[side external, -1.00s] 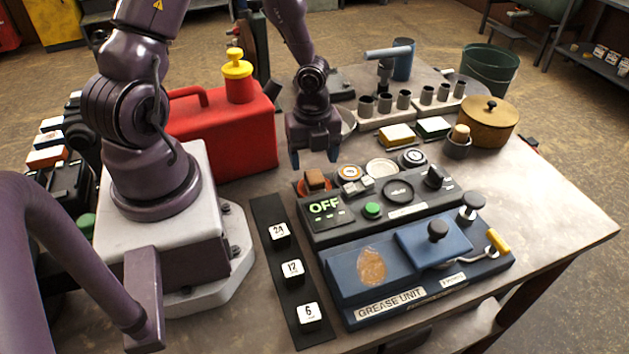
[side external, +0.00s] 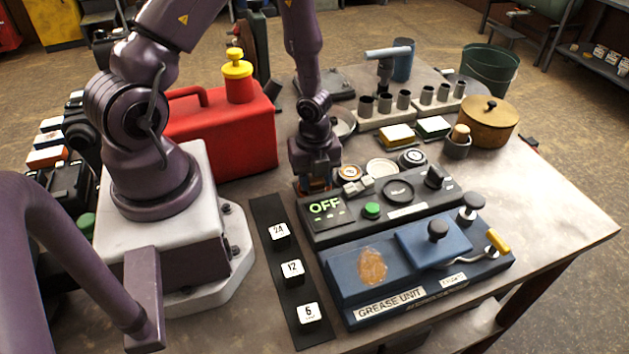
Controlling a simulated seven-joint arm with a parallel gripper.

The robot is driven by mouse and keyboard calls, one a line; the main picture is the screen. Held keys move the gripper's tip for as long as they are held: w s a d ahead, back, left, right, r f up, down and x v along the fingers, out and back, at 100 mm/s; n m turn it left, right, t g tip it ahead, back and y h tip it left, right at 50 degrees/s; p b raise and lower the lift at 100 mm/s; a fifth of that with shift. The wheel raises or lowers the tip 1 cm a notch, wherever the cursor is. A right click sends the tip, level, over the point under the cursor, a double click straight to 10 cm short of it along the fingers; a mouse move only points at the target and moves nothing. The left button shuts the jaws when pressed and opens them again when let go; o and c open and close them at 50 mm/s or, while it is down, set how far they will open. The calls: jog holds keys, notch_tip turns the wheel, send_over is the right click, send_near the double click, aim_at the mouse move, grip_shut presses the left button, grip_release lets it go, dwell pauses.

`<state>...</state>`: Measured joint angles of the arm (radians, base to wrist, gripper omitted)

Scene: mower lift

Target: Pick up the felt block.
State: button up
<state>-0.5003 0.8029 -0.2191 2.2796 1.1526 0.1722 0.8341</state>
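A small brown block (side external: 317,184), which I take to be the felt block, sits at the back left corner of the dark control unit, behind the OFF display. Only a little of it shows, low between my gripper's fingers. My gripper (side external: 317,182) points straight down over it, with its fingers at the block's sides. I cannot tell whether the fingers touch the block or have closed on it.
The control unit (side external: 416,208) has knobs, a green button and round dishes close to the right of my gripper. A blue grease unit (side external: 345,275) stands in front. A red can (side external: 235,135) stands behind left. Yellow and green pads (side external: 397,137) lie behind right.

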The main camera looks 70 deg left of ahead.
jog(key=c, duration=0.4)
jog(key=shift+o, duration=0.2)
notch_tip(320, 180, up, 10)
dwell(0.4)
